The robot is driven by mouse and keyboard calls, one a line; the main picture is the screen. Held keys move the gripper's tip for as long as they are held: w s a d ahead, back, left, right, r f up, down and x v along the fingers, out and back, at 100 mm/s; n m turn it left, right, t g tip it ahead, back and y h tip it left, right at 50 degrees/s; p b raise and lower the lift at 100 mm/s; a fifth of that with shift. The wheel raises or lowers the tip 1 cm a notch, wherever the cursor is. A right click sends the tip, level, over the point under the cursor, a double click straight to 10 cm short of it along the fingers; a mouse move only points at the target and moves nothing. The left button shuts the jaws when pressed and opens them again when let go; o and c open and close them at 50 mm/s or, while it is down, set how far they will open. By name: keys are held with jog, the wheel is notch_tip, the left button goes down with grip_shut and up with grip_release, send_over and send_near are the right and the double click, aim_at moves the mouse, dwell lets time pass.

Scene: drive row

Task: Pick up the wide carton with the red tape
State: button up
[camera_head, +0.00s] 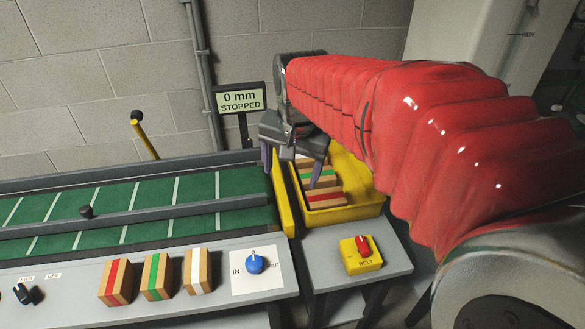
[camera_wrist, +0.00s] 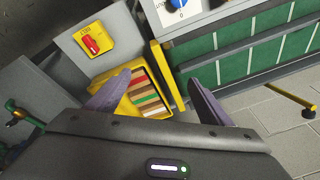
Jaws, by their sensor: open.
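A tan carton with red tape (camera_head: 325,198) lies in the yellow bin (camera_head: 345,211), in front of cartons with green tape (camera_head: 322,179) and white tape. Another red-taped carton (camera_head: 117,282) stands on the grey shelf at the front left, beside a green-taped carton (camera_head: 157,277) and a white-taped carton (camera_head: 197,271). I cannot tell for sure which red-taped carton is wider. My gripper (camera_head: 292,165) is open and empty above the bin's left side, partly hiding it. In the wrist view the bin (camera_wrist: 128,107) and its striped cartons show between and beyond the fingers (camera_wrist: 158,82).
A green belt (camera_head: 120,212) with dark side rails runs left of the bin; a sign (camera_head: 240,101) reads "0 mm STOPPED". A blue knob (camera_head: 255,264) and a red BELT switch (camera_head: 362,248) sit in front. A yellow post (camera_head: 145,135) stands behind the belt.

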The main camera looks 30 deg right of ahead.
jog(key=w+d+f+m+g, duration=0.1)
jog(key=w+d+f+m, duration=0.5)
jog(key=d, duration=0.3)
jog(key=w+d+f+m+g, duration=0.2)
jog(key=w+d+f+m, duration=0.4)
jog(key=d, duration=0.4)
notch_tip(320, 180, down, 3)
jog(key=shift+w+r+y, duration=0.2)
jog(key=shift+w+y, duration=0.1)
jog(key=shift+w, duration=0.3)
send_over(326, 197)
jog(key=f, duration=0.8)
jog(key=shift+w+f, duration=0.2)
jog(key=shift+f, duration=0.1)
jog(key=shift+s+f, duration=0.2)
jog(key=shift+f, duration=2.4)
